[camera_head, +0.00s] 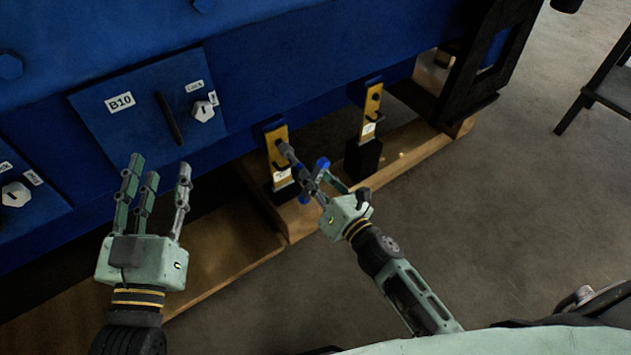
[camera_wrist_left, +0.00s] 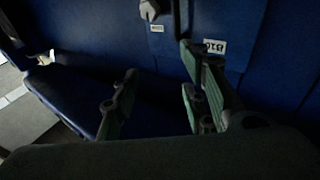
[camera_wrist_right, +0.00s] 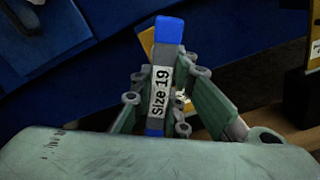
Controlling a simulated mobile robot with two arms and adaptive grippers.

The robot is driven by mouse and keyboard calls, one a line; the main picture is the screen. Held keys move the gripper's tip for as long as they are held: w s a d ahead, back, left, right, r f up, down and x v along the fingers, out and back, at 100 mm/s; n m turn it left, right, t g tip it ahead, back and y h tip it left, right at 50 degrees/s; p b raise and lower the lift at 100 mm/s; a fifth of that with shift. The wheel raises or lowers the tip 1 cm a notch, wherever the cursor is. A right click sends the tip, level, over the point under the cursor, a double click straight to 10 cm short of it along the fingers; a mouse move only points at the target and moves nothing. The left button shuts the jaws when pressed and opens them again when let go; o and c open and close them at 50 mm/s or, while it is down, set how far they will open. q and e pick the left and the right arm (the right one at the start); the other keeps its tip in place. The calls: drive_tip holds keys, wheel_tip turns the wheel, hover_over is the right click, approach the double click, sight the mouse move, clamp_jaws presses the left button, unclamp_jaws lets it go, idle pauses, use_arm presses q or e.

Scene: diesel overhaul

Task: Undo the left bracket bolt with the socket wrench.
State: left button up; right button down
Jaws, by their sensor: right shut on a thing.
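The left yellow bracket (camera_head: 276,150) is fixed low on the blue engine side, with a dark bolt near its upper part. My right gripper (camera_head: 322,180) is shut on the socket wrench (camera_head: 298,172). The wrench's grey socket end reaches up to the left bracket; I cannot tell if it is seated on the bolt. In the right wrist view the wrench handle (camera_wrist_right: 160,85) is blue and grey with a "Size 19" label, between the green fingers. My left gripper (camera_head: 153,190) is open and empty, raised before the blue panel.
A second yellow bracket (camera_head: 371,110) stands to the right, above a black block. The B10 panel (camera_head: 140,105) has a white hex knob and a black handle. A wooden beam (camera_head: 430,150) runs under the engine. The floor at right is clear near my arm.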

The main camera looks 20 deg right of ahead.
use_arm(q)
drive_tip(key=shift+f, duration=0.1)
use_arm(e)
drive_tip(key=shift+r, duration=0.1)
use_arm(q)
drive_tip(key=shift+a+f+g, duration=0.1)
drive_tip(key=shift+f+g, duration=0.4)
drive_tip(key=shift+f, duration=0.2)
use_arm(e)
drive_tip(key=shift+w, duration=0.15)
